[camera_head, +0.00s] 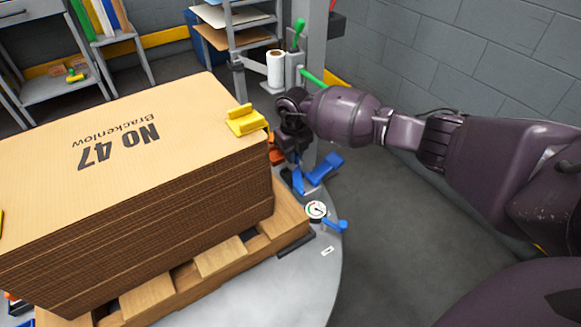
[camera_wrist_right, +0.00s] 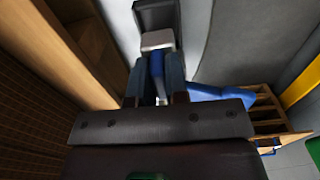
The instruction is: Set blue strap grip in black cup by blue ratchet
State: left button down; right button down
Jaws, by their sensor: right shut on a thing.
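A pale grey block shows at the grip's far end, against a dark holder that may be the black cup (camera_wrist_right: 157,12). I cannot tell whether the grip is inside it. The blue ratchet (camera_head: 324,168) is just right of the gripper; it also shows in the right wrist view (camera_wrist_right: 212,93). My left gripper is out of view.
The flat carton stack (camera_head: 60,150) stands on a wooden pallet (camera_head: 220,258), with a yellow clip (camera_head: 246,120) on top. An orange piece (camera_head: 275,150) is at its corner. A gauge (camera_head: 316,209) with a blue handle is nearer. Floor at right is clear.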

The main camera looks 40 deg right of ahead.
aim_at(294, 166)
notch_tip(294, 166, down, 5)
jog(key=shift+r+b, duration=0.1)
jog(key=shift+b, duration=0.8)
jog(key=shift+r, duration=0.15)
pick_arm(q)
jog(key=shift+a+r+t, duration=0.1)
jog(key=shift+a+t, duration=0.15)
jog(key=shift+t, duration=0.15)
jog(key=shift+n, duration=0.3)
pick_arm(e)
jog(key=shift+f, duration=0.2)
jog(key=c, duration=1.1)
grip_release()
jog(key=shift+r, duration=0.1)
